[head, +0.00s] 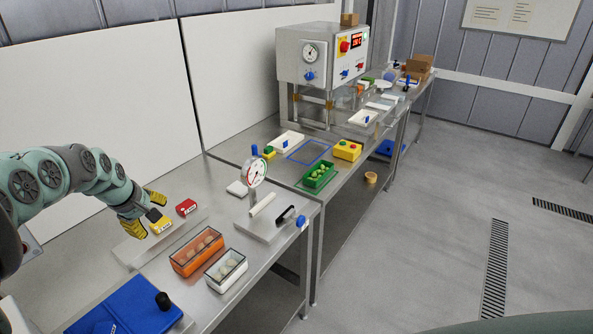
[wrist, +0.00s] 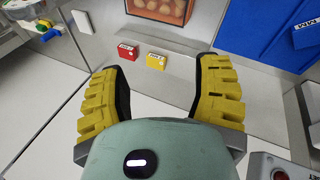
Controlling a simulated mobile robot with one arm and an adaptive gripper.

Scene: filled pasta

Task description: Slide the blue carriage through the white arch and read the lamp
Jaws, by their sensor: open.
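My gripper (head: 148,212) is open and empty at the left end of the near steel bench, with its yellow fingers spread; it also shows in the wrist view (wrist: 160,85). A small red block (head: 187,207) and a yellow block (head: 160,226) sit on a pale strip just beyond the fingertips. In the wrist view the red block (wrist: 125,52) and yellow block (wrist: 156,60) lie ahead of the finger gap, apart from the fingers. Small blue parts show on a white tray (head: 285,141) and another white tray (head: 363,118). I cannot tell which is the carriage, nor pick out the arch or lamp.
An orange bin (head: 197,252) and white bin (head: 226,271) hold dough-like pieces. A blue mat (head: 125,308) lies at the front. A dial gauge (head: 256,173) stands beyond. Floor at right is clear.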

